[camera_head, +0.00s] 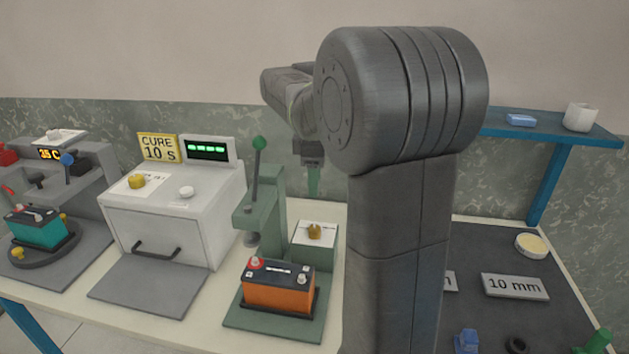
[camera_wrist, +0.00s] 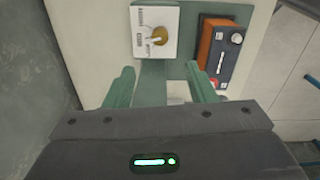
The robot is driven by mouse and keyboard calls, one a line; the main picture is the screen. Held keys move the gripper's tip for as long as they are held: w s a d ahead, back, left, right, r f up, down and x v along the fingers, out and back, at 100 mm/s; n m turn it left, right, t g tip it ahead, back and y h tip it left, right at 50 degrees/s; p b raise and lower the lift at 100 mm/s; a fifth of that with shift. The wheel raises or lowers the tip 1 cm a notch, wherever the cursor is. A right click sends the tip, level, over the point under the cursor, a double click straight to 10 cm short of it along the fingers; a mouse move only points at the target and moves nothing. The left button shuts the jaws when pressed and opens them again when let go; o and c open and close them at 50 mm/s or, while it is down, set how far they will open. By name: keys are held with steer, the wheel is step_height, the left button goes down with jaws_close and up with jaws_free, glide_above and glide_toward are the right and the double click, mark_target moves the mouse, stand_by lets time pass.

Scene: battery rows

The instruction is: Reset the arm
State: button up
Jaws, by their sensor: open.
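My arm (camera_head: 400,200) rises in the middle of the head view and bends back to the left at its top. My gripper (camera_wrist: 162,78) shows in the wrist view with its two green fingers apart and nothing between them. In the head view my gripper (camera_head: 313,182) hangs behind the green press, partly hidden by my arm. The orange battery (camera_head: 278,292) sits on the green press base (camera_head: 262,324); it also shows in the wrist view (camera_wrist: 215,52). A small box with a brass knob (camera_head: 314,236) stands behind the battery; it shows in the wrist view (camera_wrist: 152,22).
A white cure oven (camera_head: 172,222) and a teal battery (camera_head: 40,229) on a dark round stand are at left. The green press lever (camera_head: 259,158) stands upright near my gripper. At right are a dark mat (camera_head: 500,252), a 10 mm plate (camera_head: 515,287) and a blue shelf (camera_head: 560,133).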

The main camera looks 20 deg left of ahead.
mark_target(315, 228)
steer(key=shift+f, duration=0.1)
step_height(315, 228, down, 14)
steer(key=shift+r+b, duration=0.15)
steer(key=shift+b, duration=0.45)
step_height(315, 228, up, 14)
steer(key=p, duration=0.1)
step_height(315, 228, down, 14)
steer(key=shift+f+b, duration=0.15)
steer(key=shift+b, duration=0.55)
steer(key=n+b, duration=0.2)
steer(key=n, duration=0.3)
steer(key=shift+w+b, duration=0.1)
steer(key=shift+b, duration=0.3)
steer(key=n+b, duration=0.3)
steer(key=n, duration=0.1)
step_height(315, 228, up, 14)
steer(key=p, duration=0.3)
